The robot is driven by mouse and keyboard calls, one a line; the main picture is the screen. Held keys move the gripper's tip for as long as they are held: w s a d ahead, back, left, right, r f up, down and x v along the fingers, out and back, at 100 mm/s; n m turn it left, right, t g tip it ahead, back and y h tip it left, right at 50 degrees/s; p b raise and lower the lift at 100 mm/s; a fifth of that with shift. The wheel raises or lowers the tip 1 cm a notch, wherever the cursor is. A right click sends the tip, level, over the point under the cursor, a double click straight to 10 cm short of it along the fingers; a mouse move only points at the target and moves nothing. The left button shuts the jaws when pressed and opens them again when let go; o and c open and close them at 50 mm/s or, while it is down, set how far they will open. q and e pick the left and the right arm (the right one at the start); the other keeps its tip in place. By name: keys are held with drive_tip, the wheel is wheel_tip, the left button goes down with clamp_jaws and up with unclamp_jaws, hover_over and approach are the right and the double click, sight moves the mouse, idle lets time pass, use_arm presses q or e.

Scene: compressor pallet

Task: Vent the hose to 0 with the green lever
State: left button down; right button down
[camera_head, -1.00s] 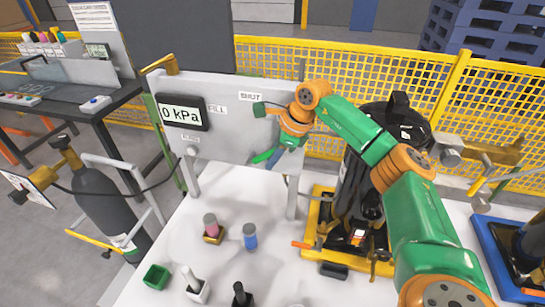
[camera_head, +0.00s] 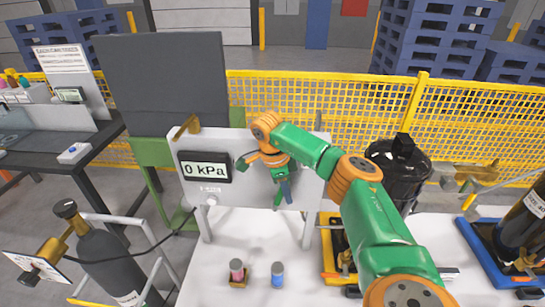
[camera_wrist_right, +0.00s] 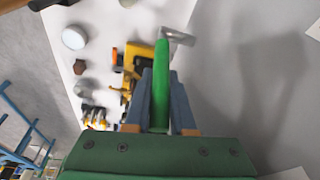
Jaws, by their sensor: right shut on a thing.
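The green lever (camera_head: 278,197) is on the front of a grey panel (camera_head: 237,205) and points down, slightly tilted. My right gripper (camera_head: 287,188) is at the panel, partly hidden by its own wrist. In the right wrist view the gripper's two blue-grey fingers (camera_wrist_right: 160,104) are shut around the green lever (camera_wrist_right: 162,78), one on each side. The lever's far end meets a pale metal piece. The display (camera_head: 205,168) on the panel reads 0 kPa. A dark hose (camera_head: 160,242) runs from the panel's lower left to a grey cylinder (camera_head: 115,265). My left gripper is not in view.
A pink-topped piece (camera_head: 237,270) and a blue piece (camera_head: 277,275) stand on the white table (camera_head: 205,260) below the panel. A black tank (camera_head: 398,160) stands right of my arm. A yellow mesh fence (camera_head: 310,105) runs behind.

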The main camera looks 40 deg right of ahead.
drive_tip(key=shift+w+a+r+g+h, duration=0.15)
drive_tip(key=shift+w+a+g+h, duration=0.15)
drive_tip(key=shift+g+h, duration=0.2)
drive_tip(key=shift+w+a+g+h, duration=0.25)
drive_tip(key=shift+g+h, duration=0.15)
drive_tip(key=shift+g, duration=0.1)
drive_tip(key=c, duration=0.8)
unclamp_jaws()
drive_tip(key=shift+o, duration=0.2)
